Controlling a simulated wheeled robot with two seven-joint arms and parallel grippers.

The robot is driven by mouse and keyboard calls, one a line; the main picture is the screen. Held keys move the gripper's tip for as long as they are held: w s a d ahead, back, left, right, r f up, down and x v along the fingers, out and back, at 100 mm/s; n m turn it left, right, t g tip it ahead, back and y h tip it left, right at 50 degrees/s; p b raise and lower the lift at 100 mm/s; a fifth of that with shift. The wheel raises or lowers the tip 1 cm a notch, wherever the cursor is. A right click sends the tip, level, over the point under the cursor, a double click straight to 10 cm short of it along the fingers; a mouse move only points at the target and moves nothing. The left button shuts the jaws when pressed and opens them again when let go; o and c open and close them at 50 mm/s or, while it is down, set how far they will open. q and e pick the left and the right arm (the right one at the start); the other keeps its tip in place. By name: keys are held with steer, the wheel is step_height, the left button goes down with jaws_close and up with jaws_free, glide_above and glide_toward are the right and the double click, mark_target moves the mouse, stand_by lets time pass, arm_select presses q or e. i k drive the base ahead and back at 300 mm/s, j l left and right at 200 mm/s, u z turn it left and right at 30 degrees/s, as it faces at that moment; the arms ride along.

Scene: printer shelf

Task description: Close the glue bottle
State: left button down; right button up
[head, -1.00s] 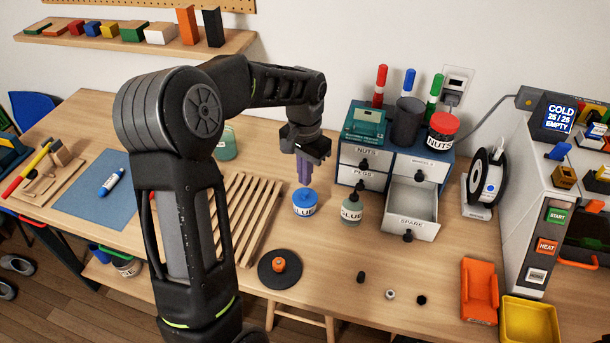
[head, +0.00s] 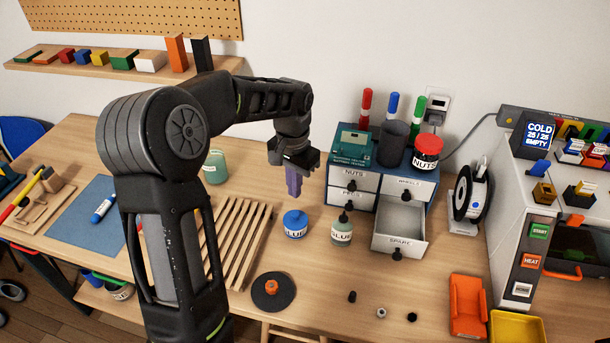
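A small translucent glue bottle (head: 342,233) with a GLUE label and a dark top stands upright on the bench in front of the drawer cabinet. To its left stands a jar with a blue lid (head: 295,219) and a partly readable label. My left gripper (head: 294,197) points down, its purple-grey fingertips just above or behind the blue lid, left of the glue bottle. I see no object in it. Its fingers overlap in this view, so the gap between them is hidden. My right gripper is out of view.
The drawer cabinet (head: 366,186) has its lower right drawer (head: 398,240) pulled out, right of the glue bottle. A small black cylinder (head: 352,297), a nut (head: 381,313) and another black piece (head: 412,317) lie in front. A slatted rack (head: 238,235) lies left.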

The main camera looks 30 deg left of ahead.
mark_target(341, 229)
steer(key=k, duration=1)
